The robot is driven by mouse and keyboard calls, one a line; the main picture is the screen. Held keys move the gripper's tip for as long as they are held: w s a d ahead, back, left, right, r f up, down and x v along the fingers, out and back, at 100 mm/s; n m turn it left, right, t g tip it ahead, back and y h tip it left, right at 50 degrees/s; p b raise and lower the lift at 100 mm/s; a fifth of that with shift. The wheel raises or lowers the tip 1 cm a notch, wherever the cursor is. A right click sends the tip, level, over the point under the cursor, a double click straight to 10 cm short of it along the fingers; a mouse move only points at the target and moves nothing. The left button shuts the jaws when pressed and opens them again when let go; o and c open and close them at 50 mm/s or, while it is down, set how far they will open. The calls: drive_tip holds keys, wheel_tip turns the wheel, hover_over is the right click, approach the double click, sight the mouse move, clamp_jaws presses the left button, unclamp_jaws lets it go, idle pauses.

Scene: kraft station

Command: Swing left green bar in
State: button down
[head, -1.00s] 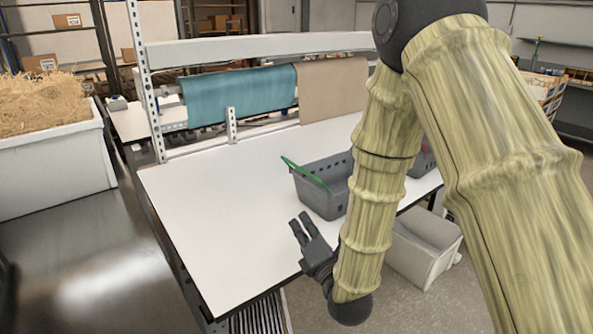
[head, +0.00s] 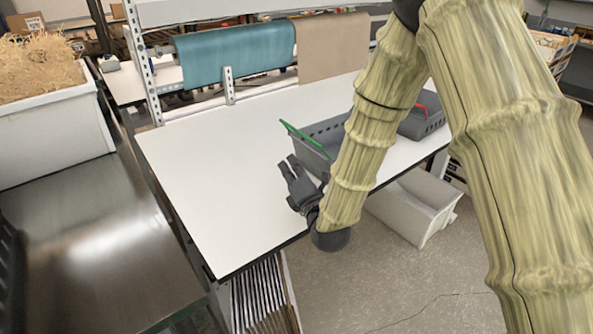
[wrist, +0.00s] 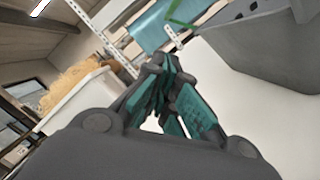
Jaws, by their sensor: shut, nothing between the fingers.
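The left green bar (head: 304,139) belongs to a grey basket (head: 327,131) on the white table. It slants outward past the basket's left side. In the wrist view the green bar (wrist: 183,20) shows at the top, beside the grey basket wall (wrist: 265,45). My gripper (head: 292,166) is just left of and in front of the basket, above the table, apart from the bar. In the wrist view its teal-padded fingers (wrist: 165,88) are shut with nothing between them. My arm hides the right part of the basket.
A second grey basket (head: 424,117) with a red handle stands right of my arm. A white bin (head: 413,207) is on the floor. Teal (head: 235,54) and tan (head: 333,45) sheets hang behind the table. The table's left part (head: 215,180) is clear.

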sight(299, 133)
drive_tip(key=shift+w+d+r+p, duration=0.2)
drive_tip(key=shift+w+r+p, duration=0.3)
drive_tip(key=shift+w, duration=0.35)
drive_tip(key=shift+w+d+r+p, duration=0.25)
drive_tip(key=shift+w+r+p, duration=0.2)
drive_tip(key=shift+w, duration=0.4)
drive_tip(key=shift+w+d+r+p, duration=0.2)
drive_tip(key=shift+w+r+p, duration=0.3)
drive_tip(key=shift+w, duration=0.35)
drive_tip(key=shift+d+r+m+b, duration=0.1)
drive_tip(key=shift+r+m+b, duration=0.15)
drive_tip(key=shift+m, duration=0.25)
